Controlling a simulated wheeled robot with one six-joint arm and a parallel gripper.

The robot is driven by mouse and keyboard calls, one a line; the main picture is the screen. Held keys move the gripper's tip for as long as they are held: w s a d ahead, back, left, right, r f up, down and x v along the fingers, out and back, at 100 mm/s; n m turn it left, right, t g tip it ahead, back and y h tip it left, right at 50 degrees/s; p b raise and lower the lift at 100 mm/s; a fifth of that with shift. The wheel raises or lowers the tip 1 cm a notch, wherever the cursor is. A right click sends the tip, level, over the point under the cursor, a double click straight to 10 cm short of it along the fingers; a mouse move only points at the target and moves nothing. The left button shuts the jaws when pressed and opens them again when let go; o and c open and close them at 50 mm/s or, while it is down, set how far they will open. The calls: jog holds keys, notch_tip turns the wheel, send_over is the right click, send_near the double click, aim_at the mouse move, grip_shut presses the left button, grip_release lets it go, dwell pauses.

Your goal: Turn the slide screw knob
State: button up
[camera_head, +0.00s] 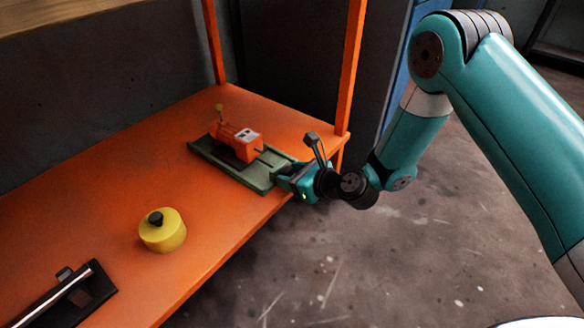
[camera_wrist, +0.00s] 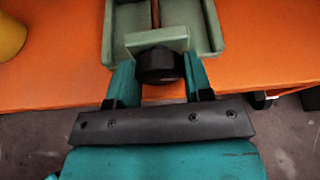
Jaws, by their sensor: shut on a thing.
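The slide screw knob (camera_wrist: 160,66) is a dark, faceted knob at the near end of a green slide base (camera_head: 261,182). In the wrist view, the green base (camera_wrist: 213,30) extends away with a brownish screw rod (camera_wrist: 156,14) along its middle. My gripper (camera_wrist: 160,80) has one teal finger on each side of the knob and is shut on it. In the head view, my gripper (camera_head: 290,180) is at the near right end of the base and hides the knob. An orange block (camera_head: 237,141) with a grey-white face sits on the base.
The base stands on an orange shelf (camera_head: 110,190) with orange uprights (camera_head: 352,65). A yellow round object (camera_head: 163,233) with a black knob stands to the left. A black holder with a metal rod (camera_head: 62,295) lies nearer. The floor beyond the shelf edge is clear.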

jog(key=shift+s+n+t+h+p, duration=0.1)
jog(key=shift+n+t+h+p, duration=0.4)
jog(key=shift+n+p, duration=0.55)
jog(key=shift+f, duration=0.1)
jog(key=o, duration=0.9)
